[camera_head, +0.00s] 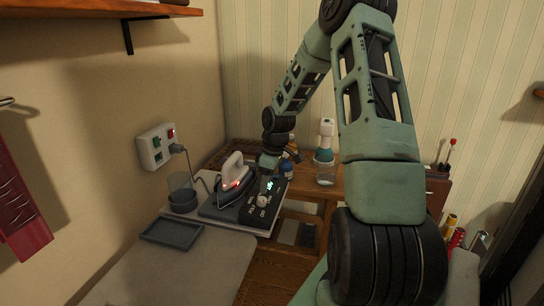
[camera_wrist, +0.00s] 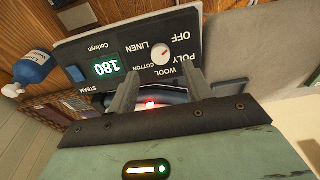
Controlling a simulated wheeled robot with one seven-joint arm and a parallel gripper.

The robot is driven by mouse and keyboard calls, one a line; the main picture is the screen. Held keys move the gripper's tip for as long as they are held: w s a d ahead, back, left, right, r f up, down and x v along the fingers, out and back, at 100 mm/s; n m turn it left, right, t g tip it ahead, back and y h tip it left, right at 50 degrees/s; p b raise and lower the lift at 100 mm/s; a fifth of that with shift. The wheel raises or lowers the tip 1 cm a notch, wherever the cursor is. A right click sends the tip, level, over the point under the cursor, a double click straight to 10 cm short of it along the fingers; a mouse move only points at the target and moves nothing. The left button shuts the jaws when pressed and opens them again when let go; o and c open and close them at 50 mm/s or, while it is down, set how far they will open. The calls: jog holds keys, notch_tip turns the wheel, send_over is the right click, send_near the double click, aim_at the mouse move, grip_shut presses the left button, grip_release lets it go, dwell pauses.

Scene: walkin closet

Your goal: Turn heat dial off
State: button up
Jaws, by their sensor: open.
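The heat dial (camera_wrist: 162,54) is a round white knob with a red mark on the dark control panel (camera_wrist: 185,25), ringed by the words OFF, LINEN, COTTON, WOOL and POLY. It also shows in the head view (camera_head: 263,201). A lit green display (camera_wrist: 106,66) beside it reads 180. My gripper (camera_wrist: 163,77) is open and empty, its two fingers on either side of the dial in the wrist view and apparently short of it. Whether they touch the panel I cannot tell. In the head view my gripper (camera_head: 270,162) is small and dark above the panel.
The iron (camera_head: 236,178) with a white handle stands on its dark station left of the dial. A cord runs to the wall socket (camera_head: 156,147). A cup (camera_head: 182,198) and a grey tray (camera_head: 171,234) are at left. A blue bottle (camera_wrist: 32,67) stands near the panel.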

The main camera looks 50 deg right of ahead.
notch_tip(320, 180, up, 11)
jog(key=s, duration=0.1)
jog(key=shift+s+d, duration=0.35)
jog(key=shift+d, duration=0.05)
jog(key=shift+f, duration=0.1)
